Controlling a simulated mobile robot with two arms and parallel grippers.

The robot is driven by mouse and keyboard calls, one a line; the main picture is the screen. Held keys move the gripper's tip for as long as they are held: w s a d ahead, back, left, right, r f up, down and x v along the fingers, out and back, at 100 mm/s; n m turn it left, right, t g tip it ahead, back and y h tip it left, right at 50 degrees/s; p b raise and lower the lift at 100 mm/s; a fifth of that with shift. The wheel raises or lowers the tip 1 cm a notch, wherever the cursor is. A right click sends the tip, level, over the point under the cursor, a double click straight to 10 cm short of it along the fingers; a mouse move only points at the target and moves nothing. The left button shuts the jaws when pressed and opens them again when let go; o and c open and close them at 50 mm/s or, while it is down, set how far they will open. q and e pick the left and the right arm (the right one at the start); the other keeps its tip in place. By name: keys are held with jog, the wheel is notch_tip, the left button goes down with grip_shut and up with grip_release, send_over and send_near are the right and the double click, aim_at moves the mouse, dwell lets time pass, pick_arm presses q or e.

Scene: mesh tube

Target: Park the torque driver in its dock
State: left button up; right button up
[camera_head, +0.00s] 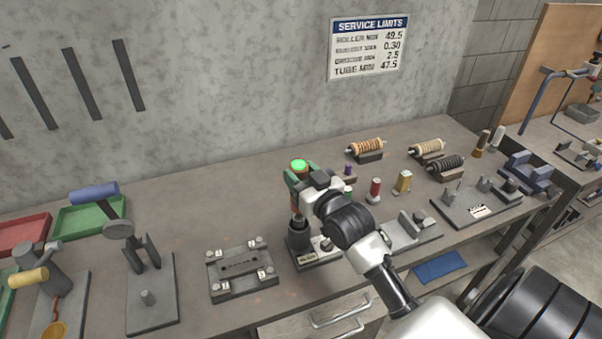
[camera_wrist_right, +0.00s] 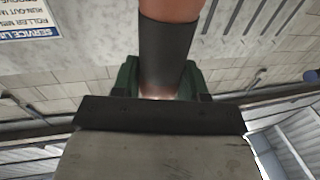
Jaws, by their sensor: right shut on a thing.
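The torque driver (camera_head: 298,165) is upright, with a lit green top and an orange body partly hidden by my gripper. My right gripper (camera_head: 300,178) is shut on it. In the right wrist view the driver (camera_wrist_right: 165,55) shows as a dark cylinder with an orange part, between green fingers (camera_wrist_right: 160,80). A dark round holder, apparently the dock (camera_head: 299,236), stands on a labelled base plate right below the driver. I cannot tell whether the driver's lower end is inside the holder or just above it. My left gripper is not in view.
A fixture plate (camera_head: 240,272) lies left of the dock. Spring rollers (camera_head: 366,148) and small coloured parts, including a red one (camera_head: 374,190), are on the right. The bench behind the dock is clear.

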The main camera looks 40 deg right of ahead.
jog(key=shift+f+b, duration=2.4)
jog(key=shift+f, duration=1.3)
dwell(3.5)
jog(key=o, duration=1.1)
